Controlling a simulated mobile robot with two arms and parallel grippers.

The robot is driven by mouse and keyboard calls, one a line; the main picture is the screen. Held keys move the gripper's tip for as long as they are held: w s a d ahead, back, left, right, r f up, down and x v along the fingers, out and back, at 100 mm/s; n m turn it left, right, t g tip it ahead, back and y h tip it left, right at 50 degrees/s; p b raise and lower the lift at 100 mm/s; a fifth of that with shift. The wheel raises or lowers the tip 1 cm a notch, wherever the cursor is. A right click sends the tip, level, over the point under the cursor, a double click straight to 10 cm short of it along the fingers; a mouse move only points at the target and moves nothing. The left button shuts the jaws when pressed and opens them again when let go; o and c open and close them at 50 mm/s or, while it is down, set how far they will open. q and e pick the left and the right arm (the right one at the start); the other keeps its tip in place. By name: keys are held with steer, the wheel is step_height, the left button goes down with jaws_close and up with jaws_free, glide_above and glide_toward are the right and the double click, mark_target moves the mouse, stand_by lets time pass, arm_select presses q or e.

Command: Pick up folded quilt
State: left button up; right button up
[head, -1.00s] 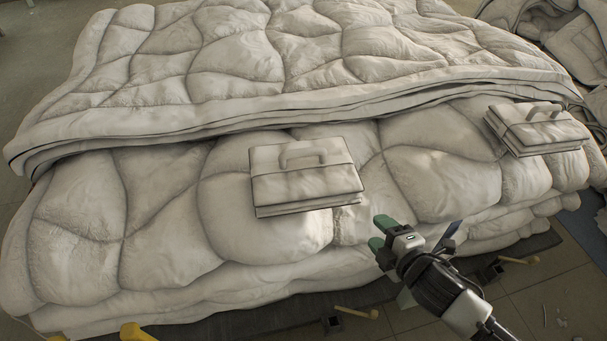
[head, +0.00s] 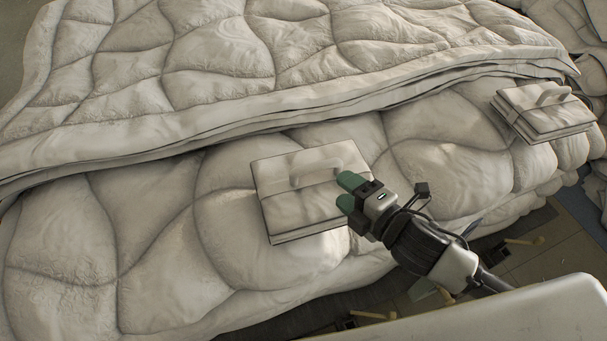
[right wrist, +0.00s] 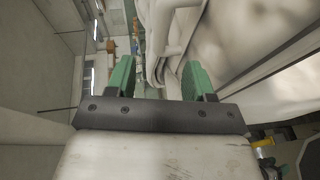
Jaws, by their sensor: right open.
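A folded quilt (head: 308,188), a small pale flat bundle with a strap-like handle, lies on the puffy lower layer of the big duvet heap in the head view. A second, similar bundle (head: 543,112) lies farther right. My right gripper (head: 350,193) has green fingers and is at the right edge of the nearer bundle, overlapping it in the picture. Whether it touches is unclear. In the right wrist view its fingers (right wrist: 158,78) stand apart, with pale layered edges ahead. Nothing is clearly held. My left gripper is out of view.
The large quilted duvet (head: 220,55) fills most of the head view, its upper layer overhanging behind the bundles. Crumpled fabric (head: 565,35) lies at the top right. Tiled floor (head: 545,262) shows at lower right, with small yellow-ended objects near the heap's foot.

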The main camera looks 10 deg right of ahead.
mark_target(318, 171)
steer(key=x, duration=0.3)
steer(key=shift+w+a+r, duration=0.15)
steer(key=shift+w, duration=0.1)
steer(key=shift+w+a, duration=0.15)
steer(key=shift+w, duration=0.1)
steer(key=shift+w+a+f, duration=0.15)
steer(key=shift+w+f, duration=0.05)
steer(key=shift+w, duration=0.05)
steer(key=p+x, duration=0.1)
steer(key=x, duration=0.3)
steer(key=shift+w+a+f, duration=0.1)
steer(key=shift+w, duration=0.15)
steer(key=shift+w+a+f, duration=0.15)
steer(key=shift+w, duration=0.05)
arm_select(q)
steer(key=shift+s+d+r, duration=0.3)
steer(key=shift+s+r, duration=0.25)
arm_select(e)
steer(key=shift+c, duration=0.5)
jaws_close()
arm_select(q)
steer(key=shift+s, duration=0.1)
